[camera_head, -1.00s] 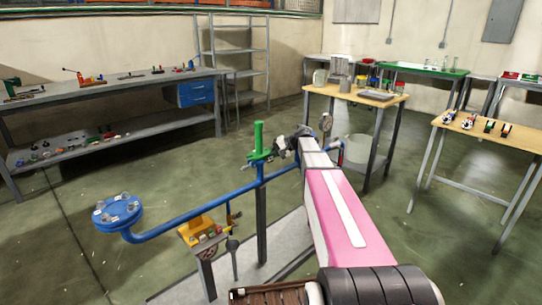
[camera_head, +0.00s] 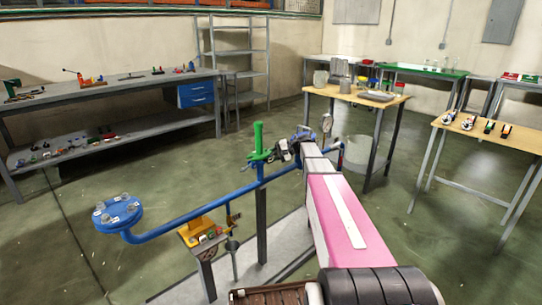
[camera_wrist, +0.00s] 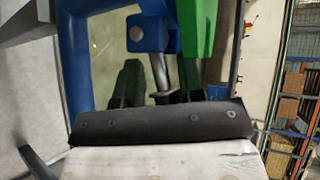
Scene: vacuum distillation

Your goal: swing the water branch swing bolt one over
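The blue water branch pipe (camera_head: 200,208) runs from a round flange (camera_head: 118,212) past a green valve (camera_head: 258,150) towards my gripper (camera_head: 286,149). In the wrist view, a blue lug (camera_wrist: 152,36) with a grey bolt head faces me. A thin dark rod (camera_wrist: 160,72), perhaps the swing bolt, slants down from beside the lug towards my gripper's black palm bar (camera_wrist: 165,121). Green parts (camera_wrist: 200,35) stand close on its right. The fingertips are hard to make out among the dark and green shapes, and I cannot tell whether they touch the rod.
A wooden table (camera_head: 350,93) with containers is behind, and another (camera_head: 500,137) is at the right. A grey workbench (camera_head: 110,85) lines the left wall. Open green floor lies between.

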